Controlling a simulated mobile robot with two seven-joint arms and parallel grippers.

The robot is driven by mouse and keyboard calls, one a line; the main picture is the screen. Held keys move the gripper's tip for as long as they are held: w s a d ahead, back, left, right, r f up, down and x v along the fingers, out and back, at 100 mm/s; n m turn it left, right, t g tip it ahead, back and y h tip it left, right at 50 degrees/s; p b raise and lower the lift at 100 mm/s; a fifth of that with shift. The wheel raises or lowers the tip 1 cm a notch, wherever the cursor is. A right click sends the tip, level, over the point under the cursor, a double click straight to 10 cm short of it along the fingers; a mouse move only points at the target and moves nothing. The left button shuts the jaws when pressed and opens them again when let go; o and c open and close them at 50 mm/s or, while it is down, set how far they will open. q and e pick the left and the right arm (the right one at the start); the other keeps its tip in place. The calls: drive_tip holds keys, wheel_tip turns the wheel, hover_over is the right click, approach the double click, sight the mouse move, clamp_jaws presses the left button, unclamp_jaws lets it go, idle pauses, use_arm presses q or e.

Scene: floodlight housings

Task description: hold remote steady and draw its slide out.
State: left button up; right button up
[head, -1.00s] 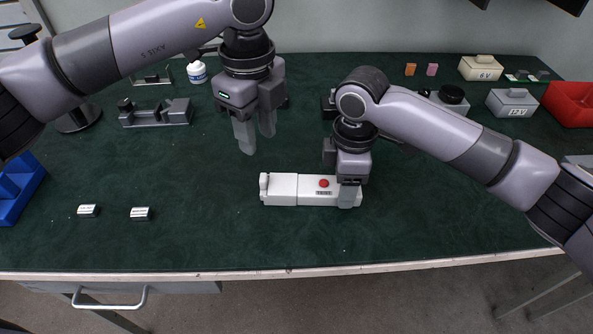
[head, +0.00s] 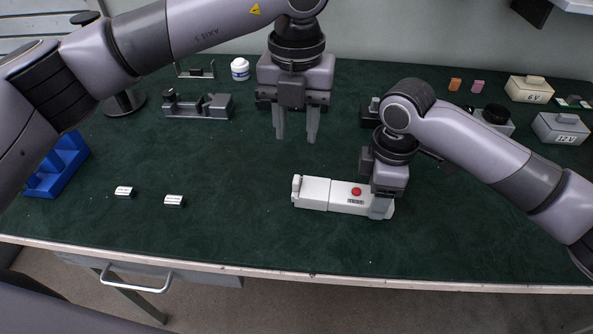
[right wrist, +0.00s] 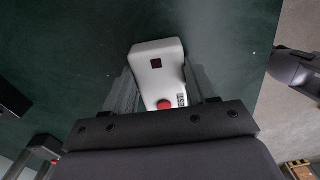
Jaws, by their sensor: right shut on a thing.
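The white remote (head: 343,195) lies on the green table with a red button on top. A seam divides it from a shorter left section, the slide (head: 312,191), with a small raised tab at its far left end. My right gripper (head: 381,208) is shut on the remote's right end. The right wrist view shows the remote (right wrist: 159,68) between the fingers, with a dark square window near its end. My left gripper (head: 296,138) points down, open and empty, beyond and above the slide, apart from it. I cannot see whether the slide has shifted from the body.
Two small labelled blocks (head: 174,201) lie left of the remote. A blue bin (head: 58,165) is at the far left. A grey fixture (head: 198,107) and white bottle (head: 240,69) stand behind. Boxes marked 6V (head: 530,89) and 12V (head: 560,129) stand right. The table front is clear.

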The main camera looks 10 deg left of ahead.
sight(297, 178)
use_arm(q)
wheel_tip(297, 178, down, 11)
drive_tip(key=shift+f, duration=0.2)
idle(0.3)
clamp_jaws()
idle(1.3)
